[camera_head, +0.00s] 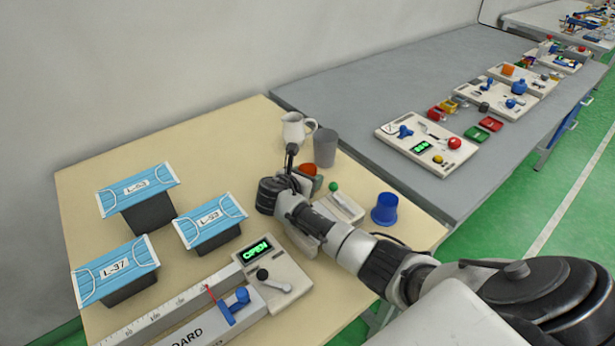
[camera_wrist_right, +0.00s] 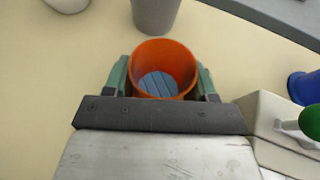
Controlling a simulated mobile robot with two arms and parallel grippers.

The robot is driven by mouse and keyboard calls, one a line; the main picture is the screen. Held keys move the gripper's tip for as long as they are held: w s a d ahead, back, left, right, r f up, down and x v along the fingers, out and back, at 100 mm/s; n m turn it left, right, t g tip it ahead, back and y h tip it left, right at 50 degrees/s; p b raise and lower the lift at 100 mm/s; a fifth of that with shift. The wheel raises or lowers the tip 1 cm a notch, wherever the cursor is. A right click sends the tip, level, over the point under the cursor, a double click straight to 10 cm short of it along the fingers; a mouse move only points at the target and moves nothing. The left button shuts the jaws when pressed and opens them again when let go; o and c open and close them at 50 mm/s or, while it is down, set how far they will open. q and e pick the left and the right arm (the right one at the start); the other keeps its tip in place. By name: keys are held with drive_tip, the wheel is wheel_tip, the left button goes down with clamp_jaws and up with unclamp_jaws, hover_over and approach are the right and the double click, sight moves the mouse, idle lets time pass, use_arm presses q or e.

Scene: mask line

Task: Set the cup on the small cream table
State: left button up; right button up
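My right gripper (camera_head: 309,178) is over the right part of the cream table (camera_head: 150,155). In the wrist view its green fingers (camera_wrist_right: 163,78) lie close against both sides of an orange cup (camera_wrist_right: 165,52). The cup is upright and open at the top, with a blue striped surface visible inside. In the head view only a small part of the orange cup (camera_head: 308,169) shows behind the gripper. I cannot tell whether its base touches the table. A grey cup (camera_head: 325,148) and a blue cup (camera_head: 384,210) also stand there. My left gripper is out of view.
A white pitcher (camera_head: 293,130) stands behind the grey cup. A small box with a green knob (camera_head: 334,187) is beside the gripper. Blue masks (camera_head: 137,190) lie on dark blocks at left. A device reading OPEN (camera_head: 257,249) is in front. A grey bench (camera_head: 385,88) adjoins at right.

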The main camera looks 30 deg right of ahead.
drive_tip(key=o, duration=0.4)
drive_tip(key=shift+c, duration=0.2)
drive_tip(key=v, duration=1.2)
drive_tip(key=shift+r, duration=0.15)
